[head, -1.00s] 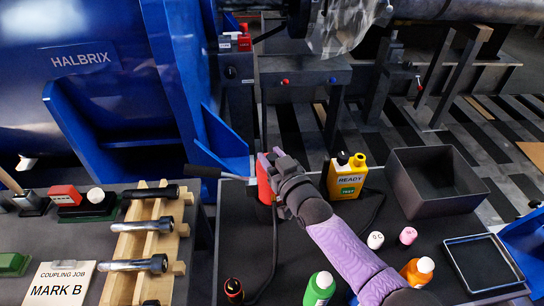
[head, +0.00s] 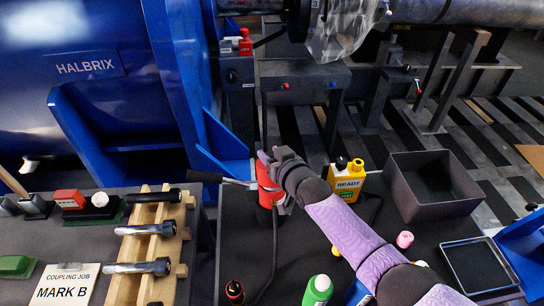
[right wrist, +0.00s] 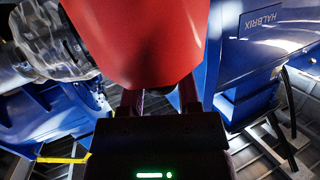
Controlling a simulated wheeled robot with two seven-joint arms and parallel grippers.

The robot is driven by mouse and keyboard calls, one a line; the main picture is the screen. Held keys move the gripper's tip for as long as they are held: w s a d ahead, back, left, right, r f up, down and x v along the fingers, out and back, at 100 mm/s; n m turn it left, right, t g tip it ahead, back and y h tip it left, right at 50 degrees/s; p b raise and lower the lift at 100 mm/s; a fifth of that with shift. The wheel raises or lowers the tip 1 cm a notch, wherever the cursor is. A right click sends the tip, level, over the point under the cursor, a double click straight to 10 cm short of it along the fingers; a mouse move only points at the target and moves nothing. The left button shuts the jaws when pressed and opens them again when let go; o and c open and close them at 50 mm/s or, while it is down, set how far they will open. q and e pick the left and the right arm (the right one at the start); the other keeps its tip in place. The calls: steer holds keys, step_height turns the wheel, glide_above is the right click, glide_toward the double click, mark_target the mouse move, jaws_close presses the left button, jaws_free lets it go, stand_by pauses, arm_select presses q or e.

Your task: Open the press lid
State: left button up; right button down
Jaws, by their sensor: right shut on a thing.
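My right gripper (head: 270,164) is shut on a red cylinder-shaped body (head: 266,196) on the dark bench, in the middle of the head view. A lever with a black grip (head: 203,178) sticks out to the left beside it. In the right wrist view the red body (right wrist: 135,35) fills the upper middle, close against the fingers (right wrist: 160,98). My gripper and wrist hide part of its top and right side in the head view. I cannot tell which part is the press lid. My left gripper is not in view.
A yellow READY canister (head: 347,181) and an open grey bin (head: 432,211) stand right of my wrist. Bottles stand near my forearm. A wooden rack (head: 145,240) with bolts is at left. The blue HALBRIX machine (head: 90,110) rises behind. A dark cable crosses the bench.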

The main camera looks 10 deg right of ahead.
steer(key=shift+w+r+g, duration=0.1)
steer(key=shift+w+g, duration=0.45)
steer(key=shift+g, duration=0.15)
steer(key=shift+w+m+g+h+b, duration=0.3)
steer(key=shift+w+m+g+b, duration=0.25)
steer(key=shift+b, duration=0.3)
steer(key=shift+w+b, duration=0.35)
steer(key=shift+w, duration=0.05)
steer(key=shift+r, duration=0.15)
